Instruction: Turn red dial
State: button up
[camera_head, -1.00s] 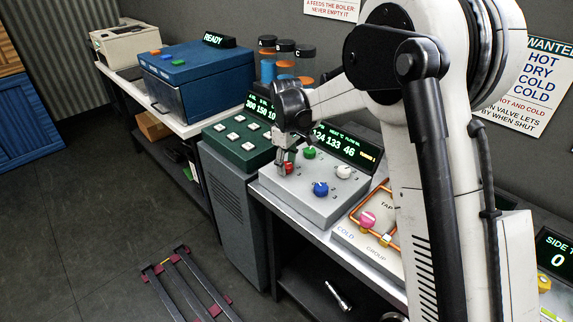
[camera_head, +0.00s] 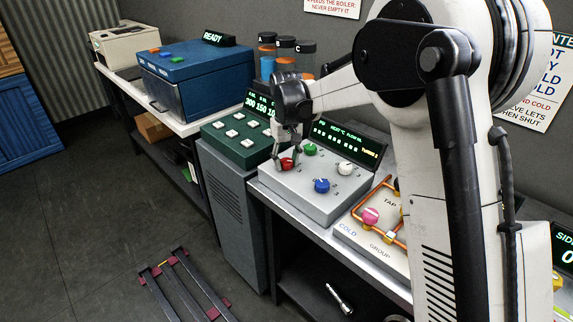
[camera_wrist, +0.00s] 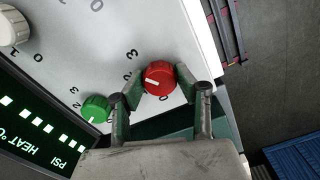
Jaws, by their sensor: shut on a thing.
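The red dial (camera_head: 287,163) sits at the left front corner of a grey control panel (camera_head: 300,205). In the wrist view the red dial (camera_wrist: 159,78) shows a white pointer line on its top. My gripper (camera_wrist: 160,82) has a finger on each side of the red dial and is shut on it. In the head view my gripper (camera_head: 288,155) comes down on the dial from above. A green dial (camera_head: 310,149), a blue dial (camera_head: 321,185) and a white dial (camera_head: 345,168) are on the same panel. The fingers partly hide the numbers around the red dial.
A green button box (camera_head: 240,142) is close to the left. A copper-pipe panel (camera_head: 352,232) with a pink knob (camera_head: 371,215) lies to the right. The green dial (camera_wrist: 95,108) is close to one finger.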

aim_at(287, 161)
jog(key=shift+m+b, duration=0.4)
jog(key=shift+m, duration=0.8)
jog(key=o, duration=1.1)
jog(key=shift+o, duration=0.2)
notch_tip(287, 161, up, 12)
